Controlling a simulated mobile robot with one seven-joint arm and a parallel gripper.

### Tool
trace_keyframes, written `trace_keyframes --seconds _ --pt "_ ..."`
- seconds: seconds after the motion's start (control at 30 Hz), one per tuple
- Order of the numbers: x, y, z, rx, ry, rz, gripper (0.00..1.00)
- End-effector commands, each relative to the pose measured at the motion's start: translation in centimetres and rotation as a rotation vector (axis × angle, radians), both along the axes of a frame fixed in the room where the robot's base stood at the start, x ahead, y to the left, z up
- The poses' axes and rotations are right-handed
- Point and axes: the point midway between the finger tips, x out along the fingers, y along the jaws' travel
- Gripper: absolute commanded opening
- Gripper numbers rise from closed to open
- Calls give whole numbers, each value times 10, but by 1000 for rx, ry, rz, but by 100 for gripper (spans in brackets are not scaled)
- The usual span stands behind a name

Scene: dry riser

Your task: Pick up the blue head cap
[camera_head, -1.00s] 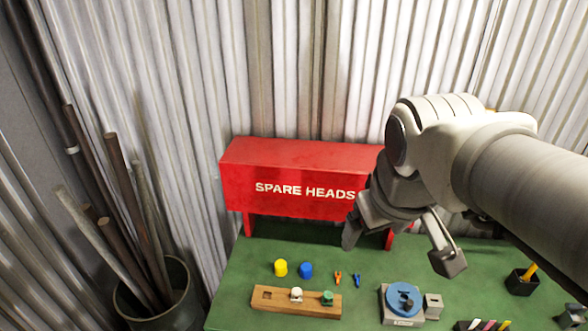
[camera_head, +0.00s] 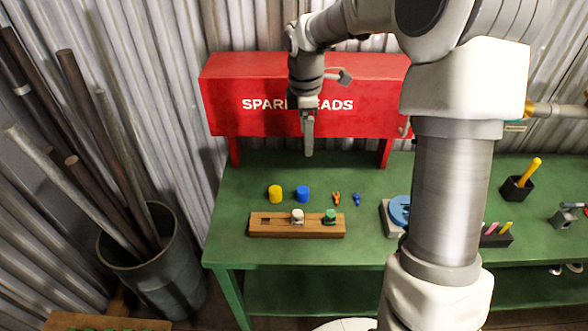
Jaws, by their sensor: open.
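The blue head cap (camera_head: 303,194) is a small blue cylinder standing upright on the green table (camera_head: 300,165). A yellow cap (camera_head: 275,194) stands just to its left, apart from it. My gripper (camera_head: 308,150) points down above the table, in front of the red box, higher in the picture than the blue cap. It is open and seen nearly edge-on, with nothing visible between its fingers. It is apart from the blue cap, which is fully in view.
A wooden block (camera_head: 290,229) with a white and a green piece lies in front of the caps. Small orange (camera_head: 337,198) and blue (camera_head: 357,199) clips lie to the right. The red SPARE HEADS box (camera_head: 230,100) stands behind. My arm partly covers a blue round device (camera_head: 398,210).

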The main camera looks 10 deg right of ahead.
Motion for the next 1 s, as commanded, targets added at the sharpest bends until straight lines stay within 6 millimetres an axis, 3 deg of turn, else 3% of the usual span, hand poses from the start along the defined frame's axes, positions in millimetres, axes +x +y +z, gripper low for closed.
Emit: trace_keyframes --seconds 0.03,0.1,0.3,0.47,0.8,1.0 --pt "8 0 -18 13 16 38 88" --pt "15 -1 -30 23 29 84 88" --pt "24 -1 -49 41 45 149 88" --pt "24 -1 -72 42 50 159 88" --pt "24 -1 -145 42 48 157 88" --pt "24 -1 -168 42 47 156 88"
